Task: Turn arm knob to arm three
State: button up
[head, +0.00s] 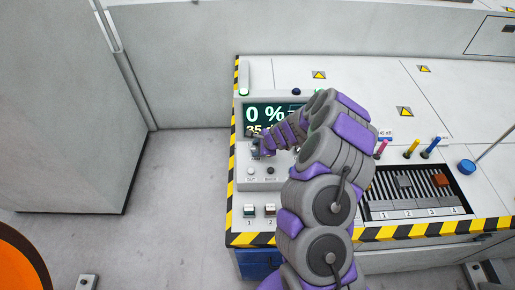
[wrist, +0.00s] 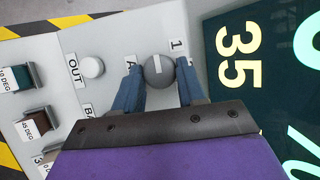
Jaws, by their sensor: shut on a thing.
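The arm knob (wrist: 158,70) is a round grey knob with a light line on its face, on the pale panel in the wrist view. A label reading 1 stands beside it, and part of another label starting with A shows by the left finger. My gripper (wrist: 161,78) has its two blue fingers on either side of the knob and is shut on it. In the head view my gripper (head: 258,146) is at the console just below the display; the knob is hidden there by the gripper. Which number the knob points at I cannot tell.
A white OUT button (wrist: 93,67) and two toggle switches (wrist: 20,77) lie left of the gripper in the wrist view. A slotted tray (head: 415,188) and colored pegs (head: 411,148) stand right of my arm.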

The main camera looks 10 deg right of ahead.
jog(key=o, duration=1)
jog(key=shift+o, duration=0.2)
jog(key=p+v, duration=0.2)
jog(key=v, duration=1.5)
jog(key=shift+p, duration=0.4)
jog(key=shift+r, duration=0.2)
